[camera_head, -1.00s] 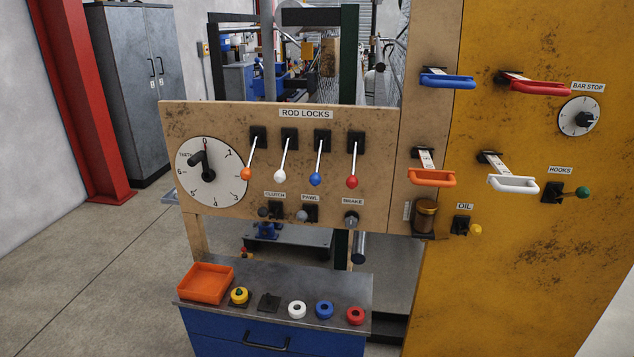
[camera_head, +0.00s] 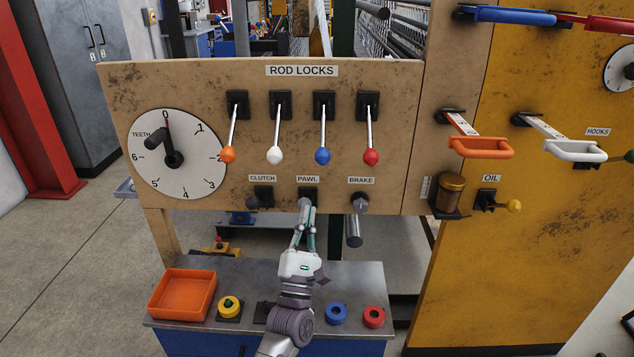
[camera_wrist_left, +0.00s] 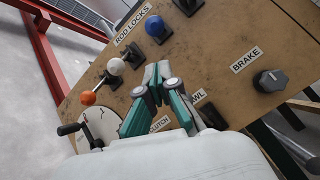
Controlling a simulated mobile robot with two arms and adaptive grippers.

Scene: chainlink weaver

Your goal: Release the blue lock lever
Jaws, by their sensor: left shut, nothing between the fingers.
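The blue lock lever (camera_head: 322,155) is third from the left under the ROD LOCKS label. It hangs down from its black mount, a thin metal rod with a blue ball. The ball also shows in the left wrist view (camera_wrist_left: 155,28), just beyond my fingertips. My left gripper (camera_head: 304,212) points up in front of the panel by the PAWL control, below the blue ball and slightly left of it. Its fingers are together and empty; in the left wrist view (camera_wrist_left: 156,75) they appear apart from the ball. My right gripper is not in view.
Orange (camera_head: 228,155), white (camera_head: 275,155) and red (camera_head: 370,157) levers hang close beside the blue one. The CLUTCH knob (camera_head: 253,202) and BRAKE knob (camera_head: 360,204) stick out below. A metal shelf (camera_head: 245,268) with an orange tray (camera_head: 160,312) stands underneath.

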